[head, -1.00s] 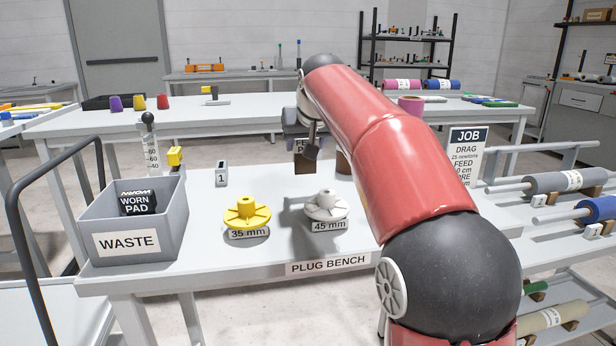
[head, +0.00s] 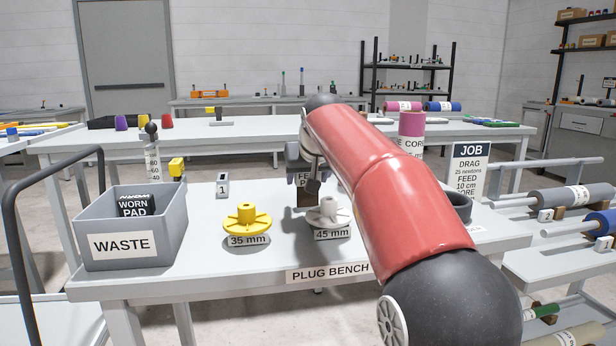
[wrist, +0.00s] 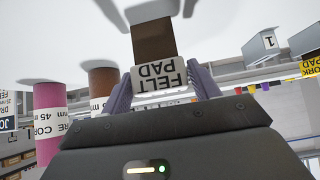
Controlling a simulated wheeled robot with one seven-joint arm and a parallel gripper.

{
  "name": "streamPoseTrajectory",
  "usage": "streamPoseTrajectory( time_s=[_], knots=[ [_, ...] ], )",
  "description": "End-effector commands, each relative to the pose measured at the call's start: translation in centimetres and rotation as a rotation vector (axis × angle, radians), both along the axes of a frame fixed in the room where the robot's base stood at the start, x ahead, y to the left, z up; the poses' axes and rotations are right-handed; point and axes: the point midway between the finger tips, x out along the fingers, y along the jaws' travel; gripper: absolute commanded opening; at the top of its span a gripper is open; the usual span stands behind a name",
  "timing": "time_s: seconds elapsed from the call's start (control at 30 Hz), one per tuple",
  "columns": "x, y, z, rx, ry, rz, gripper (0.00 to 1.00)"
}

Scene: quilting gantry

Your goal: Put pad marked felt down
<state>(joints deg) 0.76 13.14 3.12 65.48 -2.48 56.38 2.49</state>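My gripper (wrist: 160,88) is shut on the pad marked felt (wrist: 160,76), which has a white FELT PAD label and a brown body. In the wrist view the label reads upside down and the brown end points away from the fingers. In the head view the pad (head: 306,198) hangs upright below my gripper (head: 308,165), over the plug bench (head: 260,268), just behind the white 45 mm plug (head: 328,213). Whether its lower end touches the bench I cannot tell. My red arm covers part of the bench to its right.
A yellow 35 mm plug (head: 247,219) sits left of the white one. The grey WASTE bin (head: 170,240) holds a black worn pad (head: 137,205). A block marked 1 (head: 222,185) stands behind. A JOB card (head: 468,172) and a dark ring (head: 460,206) are right of my arm.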

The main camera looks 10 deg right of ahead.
Motion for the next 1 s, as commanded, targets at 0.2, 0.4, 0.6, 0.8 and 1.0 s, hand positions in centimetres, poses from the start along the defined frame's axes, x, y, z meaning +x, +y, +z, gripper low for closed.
streamPoseTrajectory(
  time_s=[0.2, 0.4, 0.6, 0.8, 1.0],
  knots=[
    [0.0, 0.0, 0.0, 0.000, 0.000, 0.000, 0.74],
    [0.0, 0.0, 0.4, 0.000, -0.001, 0.000, 0.74],
    [-1.9, 0.0, 2.4, 0.000, -0.004, 0.000, 0.74],
    [-5.1, 0.0, 5.5, -0.001, -0.004, -0.001, 0.74],
    [-7.5, 0.0, 7.8, 0.000, -0.002, 0.000, 0.74]
  ],
)
